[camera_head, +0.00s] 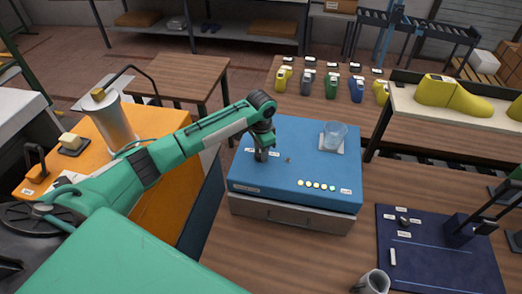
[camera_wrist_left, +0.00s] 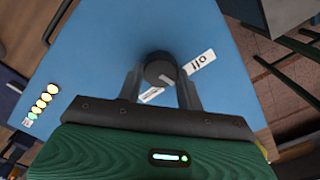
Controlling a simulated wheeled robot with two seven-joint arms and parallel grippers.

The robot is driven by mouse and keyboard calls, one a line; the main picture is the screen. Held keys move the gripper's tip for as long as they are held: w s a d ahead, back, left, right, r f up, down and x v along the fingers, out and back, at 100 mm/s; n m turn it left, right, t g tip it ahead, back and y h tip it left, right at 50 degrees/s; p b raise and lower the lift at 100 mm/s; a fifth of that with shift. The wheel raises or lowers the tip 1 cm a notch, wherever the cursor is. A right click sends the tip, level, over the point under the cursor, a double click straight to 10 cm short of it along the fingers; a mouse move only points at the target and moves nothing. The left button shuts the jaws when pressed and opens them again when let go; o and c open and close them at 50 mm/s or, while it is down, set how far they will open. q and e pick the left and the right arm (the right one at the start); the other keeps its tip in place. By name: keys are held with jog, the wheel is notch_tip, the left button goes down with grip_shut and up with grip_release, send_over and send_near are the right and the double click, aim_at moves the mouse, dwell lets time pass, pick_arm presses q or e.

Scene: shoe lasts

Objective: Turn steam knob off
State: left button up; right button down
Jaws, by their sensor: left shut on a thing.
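The blue steam box (camera_head: 315,165) stands on the wooden table, with a row of several yellow lights along its front edge. My left gripper (camera_head: 262,150) reaches down to the left part of its top. In the left wrist view, my left gripper (camera_wrist_left: 160,84) has its two fingers around a dark round knob (camera_wrist_left: 160,70) with a pale pointer mark. The pointer aims toward the white "off" label (camera_wrist_left: 202,62). A second white label lies partly hidden by a finger. In the head view the knob is mostly hidden by the gripper.
A clear glass vessel (camera_head: 334,136) stands at the back right of the box. An orange cabinet (camera_head: 165,205) stands to the left. Coloured shoe lasts (camera_head: 331,86) stand behind.

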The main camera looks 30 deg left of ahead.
pick_arm(q)
jog(key=n, duration=0.4)
jog(key=shift+w+r+n, duration=0.1)
jog(key=shift+n, duration=0.3)
jog(key=shift+a+n, duration=0.1)
jog(key=shift+n, duration=0.8)
jog(key=o, duration=1)
jog(key=shift+r, duration=0.1)
